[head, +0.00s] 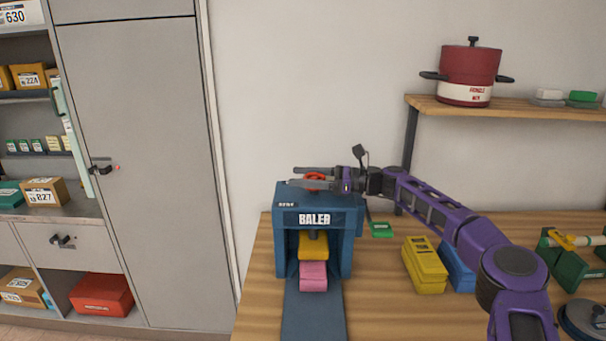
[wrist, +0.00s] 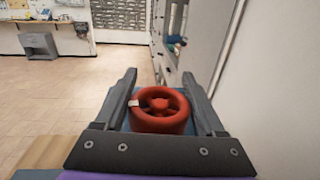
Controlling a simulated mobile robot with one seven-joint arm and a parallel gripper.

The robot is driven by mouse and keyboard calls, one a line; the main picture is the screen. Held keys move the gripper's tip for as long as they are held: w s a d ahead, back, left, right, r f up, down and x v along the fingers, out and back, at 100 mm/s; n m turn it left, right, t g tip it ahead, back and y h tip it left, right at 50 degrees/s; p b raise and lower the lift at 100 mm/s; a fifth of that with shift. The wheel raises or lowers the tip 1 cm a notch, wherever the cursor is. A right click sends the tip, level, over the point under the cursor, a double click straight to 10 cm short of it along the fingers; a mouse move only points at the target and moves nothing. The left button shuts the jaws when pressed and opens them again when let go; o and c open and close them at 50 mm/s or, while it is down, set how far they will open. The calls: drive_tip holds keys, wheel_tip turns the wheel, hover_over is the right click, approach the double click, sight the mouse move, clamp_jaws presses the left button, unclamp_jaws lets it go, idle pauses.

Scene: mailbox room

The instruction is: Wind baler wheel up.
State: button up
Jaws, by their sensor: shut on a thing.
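The blue baler (head: 290,195) stands on the wooden table at its left end, with "BALER" written on its front. Its red wheel (head: 315,177) sits on top, and in the wrist view the wheel (wrist: 160,109) lies between my two fingers. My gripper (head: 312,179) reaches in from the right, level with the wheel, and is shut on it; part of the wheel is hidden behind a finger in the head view. Inside the baler's opening a yellow block (head: 313,245) is above a pink block (head: 313,276). A small light mark shows on the wheel's left rim.
A yellow box (head: 425,265) and a blue box (head: 458,267) lie to the baler's right, under my arm. A small green item (head: 381,229) lies behind them. A shelf (head: 530,109) with a red pot (head: 470,75) hangs above right. A grey cabinet (head: 145,170) stands left.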

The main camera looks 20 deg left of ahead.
drive_tip(key=shift+s+f+n+g, duration=0.25)
drive_tip(key=shift+n+g, duration=0.45)
drive_tip(key=shift+g, duration=0.3)
drive_tip(key=o, duration=1.3)
drive_tip(key=shift+o, duration=0.2)
drive_tip(key=shift+r, duration=0.1)
drive_tip(key=shift+w+d, duration=0.1)
drive_tip(key=shift+d, duration=0.05)
drive_tip(key=v, duration=0.7)
drive_tip(key=shift+d+r, duration=0.1)
